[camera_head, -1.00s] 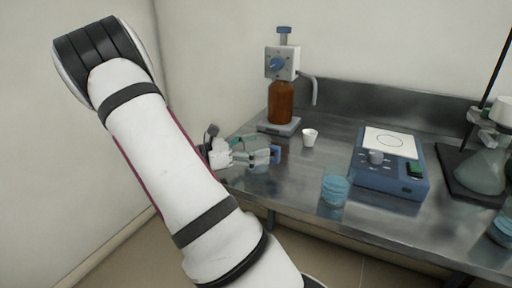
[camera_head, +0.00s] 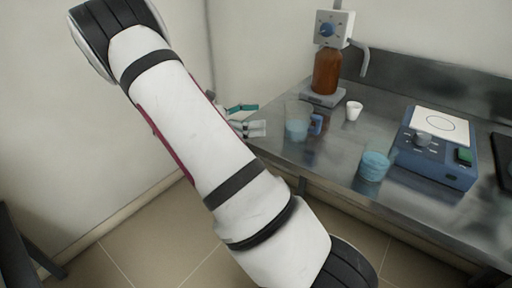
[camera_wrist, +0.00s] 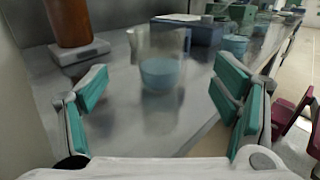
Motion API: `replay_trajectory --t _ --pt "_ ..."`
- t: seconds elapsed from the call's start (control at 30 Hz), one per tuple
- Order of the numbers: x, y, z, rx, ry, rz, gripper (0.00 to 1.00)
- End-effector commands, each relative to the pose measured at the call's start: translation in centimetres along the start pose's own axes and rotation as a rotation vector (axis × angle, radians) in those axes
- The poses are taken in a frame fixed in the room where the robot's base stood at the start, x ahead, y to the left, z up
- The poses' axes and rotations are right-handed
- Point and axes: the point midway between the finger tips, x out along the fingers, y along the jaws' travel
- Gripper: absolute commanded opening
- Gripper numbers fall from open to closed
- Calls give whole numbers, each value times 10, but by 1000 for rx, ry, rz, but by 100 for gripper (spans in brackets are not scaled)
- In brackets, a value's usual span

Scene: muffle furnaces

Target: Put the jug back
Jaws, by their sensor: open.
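The jug (camera_head: 297,122) is a clear vessel with blue liquid in it and a blue handle on its right. It stands upright on the metal bench near its left end. It also shows in the wrist view (camera_wrist: 162,72), ahead of and between my fingers, apart from them. My gripper (camera_head: 252,118) is open and empty, just left of the jug in the head view. In the wrist view my gripper (camera_wrist: 165,108) shows its green finger pads spread wide.
A brown dispenser bottle (camera_head: 327,70) on a grey base (camera_head: 324,97) stands behind the jug. A small white cup (camera_head: 353,110), a blue-filled beaker (camera_head: 374,165) and a blue stirrer plate (camera_head: 437,150) stand to the right. The bench's front edge is close.

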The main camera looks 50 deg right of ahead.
Motion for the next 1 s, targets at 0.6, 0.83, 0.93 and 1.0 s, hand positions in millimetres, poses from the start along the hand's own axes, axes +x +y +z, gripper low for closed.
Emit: replay_trajectory --t 0.6,0.83,0.93,1.0 --pt "-14 -135 53 322 665 -244 81" --pt "-30 -202 68 456 949 -359 81" --pt "-38 -231 72 511 1066 -409 81" --pt "-43 -251 75 547 1145 -446 81"
